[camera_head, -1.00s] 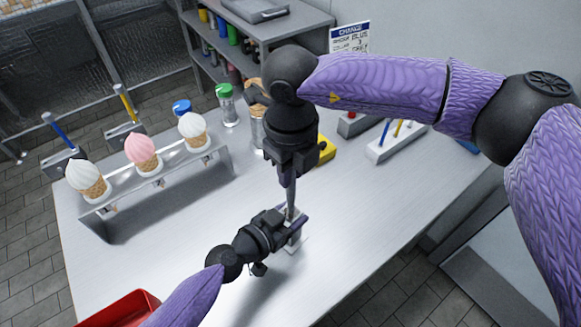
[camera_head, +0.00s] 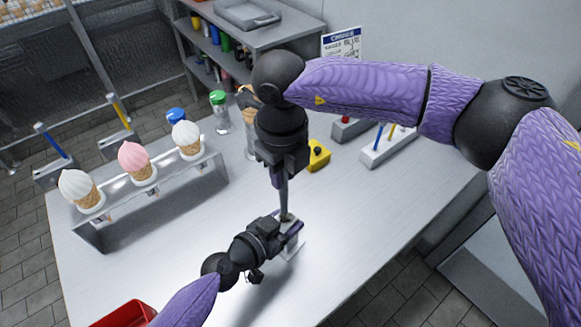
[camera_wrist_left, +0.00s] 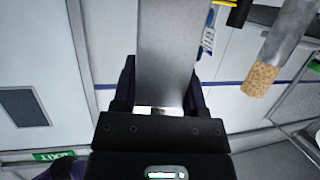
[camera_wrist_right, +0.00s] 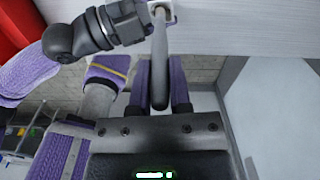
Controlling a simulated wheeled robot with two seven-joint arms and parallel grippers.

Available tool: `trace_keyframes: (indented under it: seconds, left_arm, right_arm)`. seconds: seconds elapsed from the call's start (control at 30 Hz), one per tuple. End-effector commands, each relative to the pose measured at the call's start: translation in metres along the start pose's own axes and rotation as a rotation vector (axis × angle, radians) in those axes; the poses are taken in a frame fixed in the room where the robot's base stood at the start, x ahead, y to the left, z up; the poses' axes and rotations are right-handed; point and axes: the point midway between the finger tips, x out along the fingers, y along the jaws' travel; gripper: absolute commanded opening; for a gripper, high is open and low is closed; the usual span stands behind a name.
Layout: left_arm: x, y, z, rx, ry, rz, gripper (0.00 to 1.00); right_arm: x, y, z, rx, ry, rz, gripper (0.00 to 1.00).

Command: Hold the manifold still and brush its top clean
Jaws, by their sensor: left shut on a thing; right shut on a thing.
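The manifold (camera_head: 292,250), a small light grey block, stands on the table near its front. My left gripper (camera_head: 290,229) is shut on it from the left, and its fingers hide much of it. In the left wrist view a grey flat-sided piece (camera_wrist_left: 165,45) rises between the fingers; I cannot tell which part it is. My right gripper (camera_head: 283,178) is above, pointing down and shut on the brush (camera_head: 284,200). The brush's dark handle (camera_wrist_right: 159,75) shows in the right wrist view. Its lower end is at the manifold's top; contact is unclear.
A metal rack (camera_head: 155,190) with several ice cream cones stands at the left. A yellow block (camera_head: 318,155) and a pale holder (camera_head: 388,147) with sticks are at the back right. A red tray (camera_head: 125,314) is at the front left. The table's right side is clear.

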Motion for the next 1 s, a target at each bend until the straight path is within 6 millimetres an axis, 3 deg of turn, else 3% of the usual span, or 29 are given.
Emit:
trace_keyframes:
  seconds: [0.47,1.0]
  left_arm:
    - [0.000,0.001,0.000,0.001,0.000,0.002,0.00]
    - [0.000,0.000,0.000,0.000,0.000,0.001,0.00]
  right_arm:
    - [0.001,0.011,0.006,-0.001,-0.002,0.004,0.00]
    - [-0.002,-0.004,0.011,-0.001,-0.002,0.001,0.00]
